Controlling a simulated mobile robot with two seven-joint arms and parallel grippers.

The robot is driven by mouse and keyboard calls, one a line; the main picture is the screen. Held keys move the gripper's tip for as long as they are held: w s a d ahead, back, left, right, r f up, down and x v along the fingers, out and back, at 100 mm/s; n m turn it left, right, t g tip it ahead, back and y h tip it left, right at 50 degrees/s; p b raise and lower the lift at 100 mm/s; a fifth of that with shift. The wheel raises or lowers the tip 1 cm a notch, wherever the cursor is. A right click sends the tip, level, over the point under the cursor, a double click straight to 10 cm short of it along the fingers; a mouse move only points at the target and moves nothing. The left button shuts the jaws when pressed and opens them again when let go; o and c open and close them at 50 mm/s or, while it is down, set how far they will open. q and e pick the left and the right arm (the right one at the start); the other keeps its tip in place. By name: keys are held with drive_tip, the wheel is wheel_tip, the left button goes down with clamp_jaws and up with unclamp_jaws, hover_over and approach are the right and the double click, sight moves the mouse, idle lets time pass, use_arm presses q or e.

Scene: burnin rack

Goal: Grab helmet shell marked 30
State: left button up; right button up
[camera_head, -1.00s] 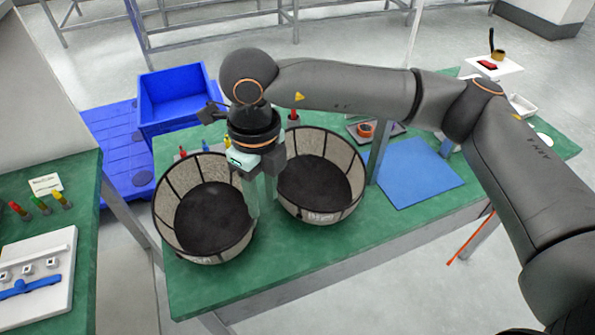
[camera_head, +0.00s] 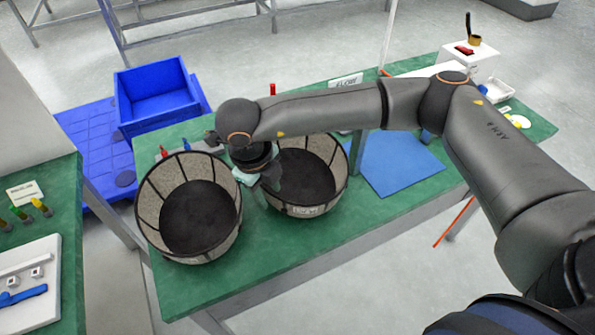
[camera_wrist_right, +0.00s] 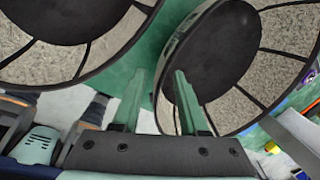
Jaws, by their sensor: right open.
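Two round, open, bowl-like helmet shells with speckled panels and dark centres sit on the green table: the left shell (camera_head: 160,222) and the right shell (camera_head: 318,160). The right one has a pale label on its front, too small to read; I cannot tell which is marked 30. My right gripper (camera_head: 268,182) is open at the left rim of the right shell, between the two shells. In the wrist view, its fingers (camera_wrist_right: 157,85) point into the gap, one overlapping a shell's rim (camera_wrist_right: 166,62), with nothing visibly held. My left gripper is not in view.
The green table (camera_head: 215,285) also holds a blue mat (camera_head: 400,165) on the right and a white tray (camera_head: 497,90) farther right. A blue bin (camera_head: 155,98) stands behind left. Another green bench with small parts is at the left edge.

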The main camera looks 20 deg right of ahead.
wheel_tip(320, 180, down, 2)
drive_tip(key=shift+w+d, duration=0.1)
drive_tip(key=shift+d, duration=0.05)
clamp_jaws()
idle(1.4)
